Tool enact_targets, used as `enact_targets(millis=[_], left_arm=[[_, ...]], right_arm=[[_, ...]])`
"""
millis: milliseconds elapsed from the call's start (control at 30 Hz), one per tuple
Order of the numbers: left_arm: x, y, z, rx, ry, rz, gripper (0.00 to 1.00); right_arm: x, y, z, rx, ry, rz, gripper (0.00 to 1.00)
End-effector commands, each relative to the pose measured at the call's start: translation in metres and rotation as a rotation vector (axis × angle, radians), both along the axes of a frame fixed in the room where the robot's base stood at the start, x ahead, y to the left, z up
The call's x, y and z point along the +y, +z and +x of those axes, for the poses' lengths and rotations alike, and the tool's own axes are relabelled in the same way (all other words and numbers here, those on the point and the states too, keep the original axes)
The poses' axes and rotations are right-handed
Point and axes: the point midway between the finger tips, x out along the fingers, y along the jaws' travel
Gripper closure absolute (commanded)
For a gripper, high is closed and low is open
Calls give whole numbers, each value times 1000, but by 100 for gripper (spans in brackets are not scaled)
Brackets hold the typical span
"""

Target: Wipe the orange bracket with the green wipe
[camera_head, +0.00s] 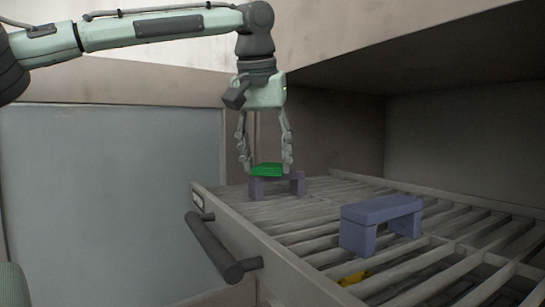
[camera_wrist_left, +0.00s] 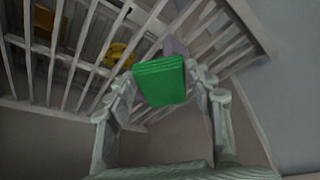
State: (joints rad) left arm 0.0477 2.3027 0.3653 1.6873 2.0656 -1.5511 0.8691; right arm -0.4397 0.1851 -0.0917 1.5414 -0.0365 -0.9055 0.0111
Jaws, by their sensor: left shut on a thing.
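The green wipe (camera_head: 267,169) is between the fingertips of my left gripper (camera_head: 267,166), which is shut on it. It also shows in the left wrist view (camera_wrist_left: 160,82) as a ribbed green block between the fingers. A purple bracket (camera_head: 257,187) stands directly below the wipe on the slatted drawer; I cannot tell whether they touch. No clearly orange bracket shows in the head view. My right gripper is not in view.
A blue-purple bracket (camera_head: 381,209) stands on the slatted drawer (camera_head: 316,256) to the right. A yellow thing (camera_head: 353,278) lies below the slats, and a yellow thing shows in the wrist view (camera_wrist_left: 118,53). A dark bar handle (camera_head: 222,248) sticks out in front.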

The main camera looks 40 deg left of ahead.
Motion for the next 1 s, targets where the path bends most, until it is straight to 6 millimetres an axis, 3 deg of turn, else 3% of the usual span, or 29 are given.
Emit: enact_targets(millis=[233, 800, 1000], left_arm=[[4, -2, -10, 4, 1, -1, 71], [-13, -1, 33, 4, 0, 1, 71], [-13, 0, 33, 1, 0, -1, 71]], right_arm=[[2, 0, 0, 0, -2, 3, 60], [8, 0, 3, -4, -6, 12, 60], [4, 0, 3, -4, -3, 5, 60]])
